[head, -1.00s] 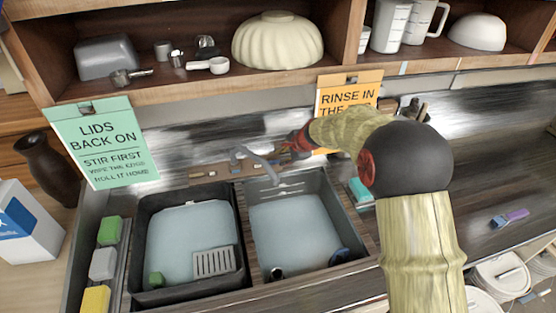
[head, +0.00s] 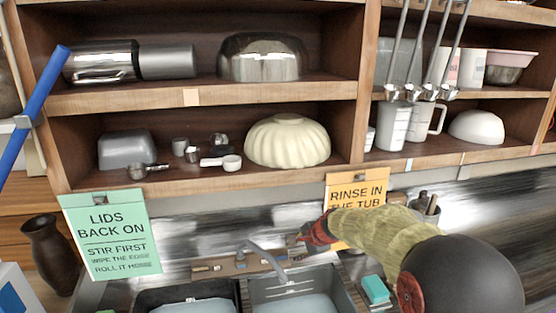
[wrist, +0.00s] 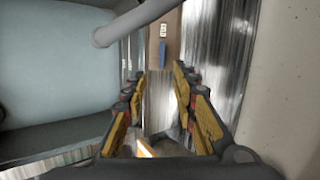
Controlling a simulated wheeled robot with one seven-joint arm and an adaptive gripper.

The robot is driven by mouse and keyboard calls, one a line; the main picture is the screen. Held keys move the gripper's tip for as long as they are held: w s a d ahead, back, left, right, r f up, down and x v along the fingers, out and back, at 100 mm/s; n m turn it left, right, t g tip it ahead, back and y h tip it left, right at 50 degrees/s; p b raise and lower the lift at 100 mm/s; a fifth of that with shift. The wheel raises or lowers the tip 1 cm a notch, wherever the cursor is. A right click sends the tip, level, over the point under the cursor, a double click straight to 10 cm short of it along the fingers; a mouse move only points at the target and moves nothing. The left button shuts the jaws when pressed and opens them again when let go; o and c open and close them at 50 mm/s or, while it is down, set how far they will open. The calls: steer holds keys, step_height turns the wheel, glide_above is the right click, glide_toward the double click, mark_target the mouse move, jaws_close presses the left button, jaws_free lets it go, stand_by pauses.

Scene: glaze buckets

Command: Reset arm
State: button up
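My gripper (head: 308,236) is at the end of my arm in the head view, in front of the steel backsplash beside the faucet (head: 266,258). In the wrist view my gripper (wrist: 160,85) has its two yellow-padded fingers apart with nothing held between them. The faucet spout (wrist: 138,22) crosses the top of that view, close to the fingers. Water in a basin (wrist: 60,70) fills its left side. My elbow or forearm joint hides part of the counter at lower right in the head view.
Two tubs, the left one (head: 190,290) and the right one (head: 290,282), sit below the faucet. Wooden shelves (head: 215,97) with bowls and jugs overhang behind. A green sign (head: 112,235) and an orange sign (head: 358,198) hang there. A teal sponge (head: 376,289) lies right of the tubs.

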steer(key=s+d+r+n, duration=0.2)
steer(key=s+r+n, duration=0.15)
steer(key=s, duration=0.45)
steer(key=s+d+r+n+h, duration=0.1)
steer(key=s+r+n, duration=0.1)
steer(key=s+r, duration=0.4)
steer(key=s+d+r+n, duration=0.2)
steer(key=s+r, duration=0.1)
steer(key=s, duration=0.6)
steer(key=s+d+n+h, duration=0.1)
steer(key=s+d+n, duration=0.2)
steer(key=s, duration=0.7)
steer(key=s+d+f+n+h, duration=0.1)
steer(key=s+d+n+h, duration=0.1)
steer(key=s, duration=0.8)
steer(key=shift+s+d+n+g, duration=0.4)
steer(key=shift+d+n, duration=0.25)
steer(key=shift+d, duration=0.3)
